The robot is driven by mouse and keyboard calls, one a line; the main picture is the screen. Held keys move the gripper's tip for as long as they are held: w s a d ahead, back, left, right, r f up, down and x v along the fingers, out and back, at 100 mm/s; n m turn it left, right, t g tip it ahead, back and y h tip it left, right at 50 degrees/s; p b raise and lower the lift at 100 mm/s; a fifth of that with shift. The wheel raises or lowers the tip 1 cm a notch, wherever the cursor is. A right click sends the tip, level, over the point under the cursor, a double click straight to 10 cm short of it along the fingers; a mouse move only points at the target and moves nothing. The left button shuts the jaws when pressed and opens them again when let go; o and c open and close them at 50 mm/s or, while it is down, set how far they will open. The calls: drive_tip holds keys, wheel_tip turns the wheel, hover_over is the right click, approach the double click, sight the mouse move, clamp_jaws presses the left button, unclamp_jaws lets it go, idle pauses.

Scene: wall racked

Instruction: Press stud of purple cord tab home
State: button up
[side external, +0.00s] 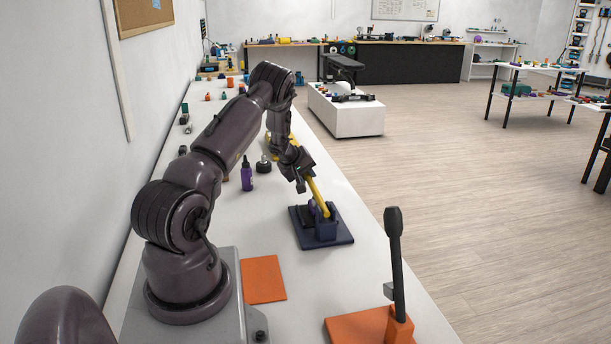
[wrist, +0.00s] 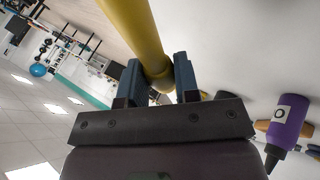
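A dark blue press (side external: 326,229) stands on a flat blue base plate (side external: 341,239) on the white bench. Its long yellow lever (side external: 318,194) slants up and to the left from the press. A small purple piece (side external: 312,207) shows at the press, partly hidden; I cannot make out its stud or how it sits. My gripper (side external: 303,181) is at the lever, above and left of the press. In the wrist view, the two blue fingers of my gripper (wrist: 161,82) close on either side of the yellow lever (wrist: 137,35).
A purple bottle (side external: 247,175) and a dark round object (side external: 263,165) stand left of my gripper. The bottle also shows in the wrist view (wrist: 287,122). An orange mat (side external: 263,279) and an orange-based black lever (side external: 395,265) are nearer the camera. Bare bench lies between.

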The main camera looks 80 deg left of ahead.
clamp_jaws()
drive_tip(key=shift+r, duration=0.1)
drive_tip(key=shift+r, duration=0.4)
drive_tip(key=d+r+m+y, duration=0.1)
drive_tip(key=d+r+y, duration=0.1)
drive_tip(key=r, duration=0.3)
drive_tip(key=d+r+m+t+y, duration=0.1)
drive_tip(key=d+r+y, duration=0.2)
drive_tip(key=r, duration=0.3)
drive_tip(key=shift+m+y, duration=0.3)
drive_tip(key=shift+y, duration=0.6)
drive_tip(key=shift+r, duration=0.1)
drive_tip(key=o, duration=0.9)
unclamp_jaws()
drive_tip(key=shift+o, duration=0.2)
